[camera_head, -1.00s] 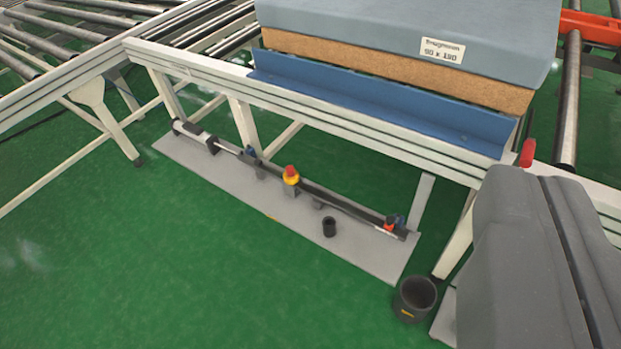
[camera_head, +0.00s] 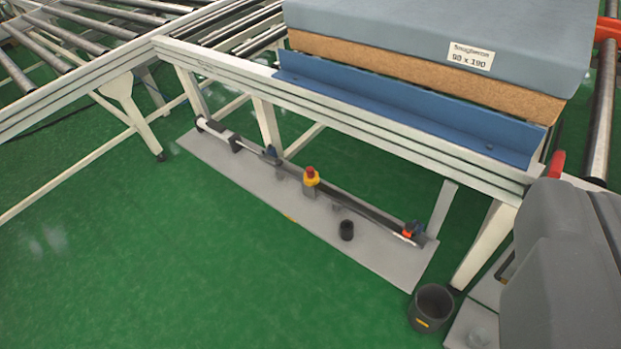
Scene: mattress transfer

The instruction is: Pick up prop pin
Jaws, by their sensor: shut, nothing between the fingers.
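No part is plainly marked as the prop pin. A long dark and silver rod (camera_head: 360,207) lies along a narrow grey plate (camera_head: 270,200) on the floor, below the conveyor frame. Small dark blocks sit along the rod. A small red part (camera_head: 557,165) shows at the right end of the blue ledge. I cannot tell which of these is the pin. My gripper is not in view.
A grey-blue mattress (camera_head: 430,25) lies on a brown layer above a blue angled ledge (camera_head: 400,105). A yellow and red emergency-stop button (camera_head: 311,180) is by the rod. A black cup (camera_head: 431,306) stands near a large grey body (camera_head: 560,265). Green floor (camera_head: 180,280) is clear at front left.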

